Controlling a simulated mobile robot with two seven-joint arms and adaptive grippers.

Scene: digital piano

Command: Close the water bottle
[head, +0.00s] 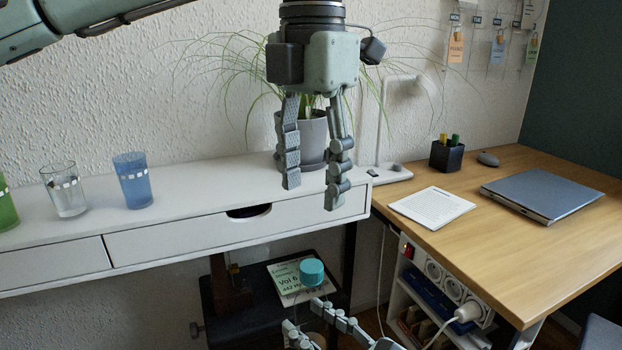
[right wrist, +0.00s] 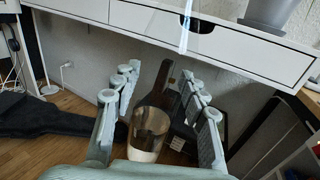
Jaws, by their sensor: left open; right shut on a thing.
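The water bottle's turquoise cap (head: 312,271) shows at the lower middle of the head view, above my right gripper (head: 303,317). The bottle's body is clear and hard to make out, so whether the cap is seated on it cannot be told. In the right wrist view my right gripper's fingers (right wrist: 160,88) stand on both sides of the see-through bottle, shut on it. My left gripper (head: 312,192) points down, open and empty, above the cap and in front of the white shelf's plant.
A white drawer shelf (head: 200,227) carries a blue glass (head: 133,181), a clear glass (head: 65,192) and a potted plant (head: 313,140). A wooden desk (head: 530,230) with a laptop (head: 543,189) stands at right. A dark stand with a booklet (head: 287,283) is behind the cap.

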